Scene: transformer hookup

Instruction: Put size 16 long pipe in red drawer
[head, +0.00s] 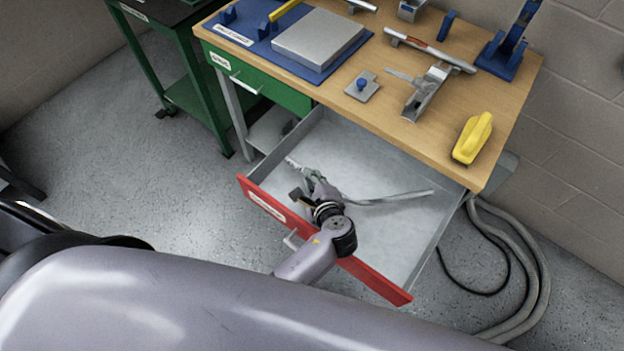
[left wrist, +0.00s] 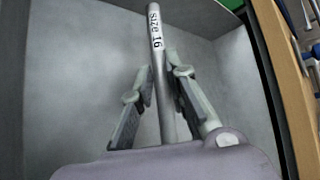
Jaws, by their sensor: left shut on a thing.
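The red drawer (head: 378,280) is pulled out below the workbench, with its grey inside open to view. My left gripper (head: 318,180) is over the drawer's inside, just behind the red front. It is shut on the size 16 long pipe (head: 395,197), a thin grey pipe whose visible length points right across the drawer. In the left wrist view the pipe (left wrist: 157,42), labelled "size 16", runs between the two fingers of the gripper (left wrist: 164,78). I cannot tell whether the pipe touches the drawer floor. My right gripper is not in view.
The wooden workbench (head: 440,130) carries a grey plate on a blue mat, a clamp, another pipe and a yellow tool (head: 472,138). A green drawer (head: 258,80) is shut at left. A green cart (head: 190,95) stands further left. Hoses (head: 535,270) lie on the floor at right.

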